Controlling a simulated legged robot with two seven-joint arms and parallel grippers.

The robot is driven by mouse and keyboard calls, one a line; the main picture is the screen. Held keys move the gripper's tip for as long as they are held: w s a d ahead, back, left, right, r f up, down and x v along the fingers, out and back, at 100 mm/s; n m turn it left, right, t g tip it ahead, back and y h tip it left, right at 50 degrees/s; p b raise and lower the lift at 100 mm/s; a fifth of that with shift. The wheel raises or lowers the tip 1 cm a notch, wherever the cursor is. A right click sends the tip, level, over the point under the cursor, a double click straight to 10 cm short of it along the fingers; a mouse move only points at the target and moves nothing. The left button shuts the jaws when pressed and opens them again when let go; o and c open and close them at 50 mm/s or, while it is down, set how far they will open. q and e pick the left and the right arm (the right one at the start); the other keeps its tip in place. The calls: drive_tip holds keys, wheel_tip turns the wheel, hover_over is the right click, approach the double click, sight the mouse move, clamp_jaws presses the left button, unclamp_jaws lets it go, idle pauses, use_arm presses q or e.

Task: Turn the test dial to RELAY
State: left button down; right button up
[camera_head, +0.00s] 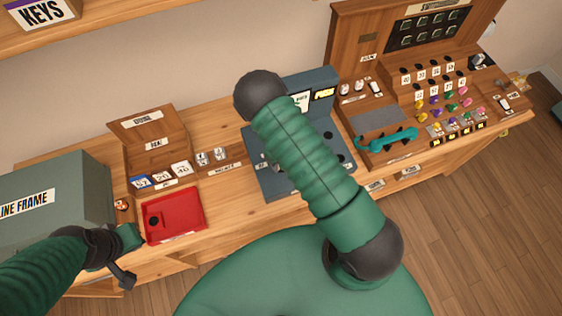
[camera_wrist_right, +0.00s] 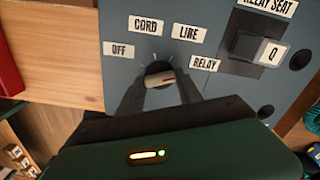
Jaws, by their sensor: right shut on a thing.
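The test dial (camera_wrist_right: 159,72) is a small dark round knob with a pale and reddish bar, on the blue-grey test panel (camera_wrist_right: 118,22). Labels for OFF (camera_wrist_right: 119,50), CORD (camera_wrist_right: 146,25), LINE (camera_wrist_right: 188,33) and RELAY (camera_wrist_right: 205,64) fan around it. My right gripper (camera_wrist_right: 160,84) is shut on the dial, one dark finger on each side. The bar lies nearly level in the picture; I cannot tell which end is the pointer. In the head view my right arm hides the dial and right gripper. My left gripper (camera_head: 125,262) is at the lower left, its jaws unclear.
A RELAY SEAT slot (camera_wrist_right: 257,50) holds a block marked 0, right of the dial. In the head view, a red tray (camera_head: 174,214) and the grey LINE FRAME box (camera_head: 50,190) are near my left gripper. A switchboard with a teal handset (camera_head: 388,140) stands on the right.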

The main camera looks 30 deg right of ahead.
drive_tip(key=shift+w+d+r, duration=0.1)
drive_tip(key=shift+w+r, duration=0.05)
drive_tip(key=shift+w, duration=0.2)
drive_tip(key=o, duration=1.2)
drive_tip(key=shift+c, duration=0.2)
drive_tip(key=shift+o, duration=1.1)
drive_tip(key=shift+s, duration=0.1)
wheel_tip(320, 180, up, 16)
drive_tip(key=shift+r+b, duration=0.25)
drive_tip(key=shift+b, duration=0.2)
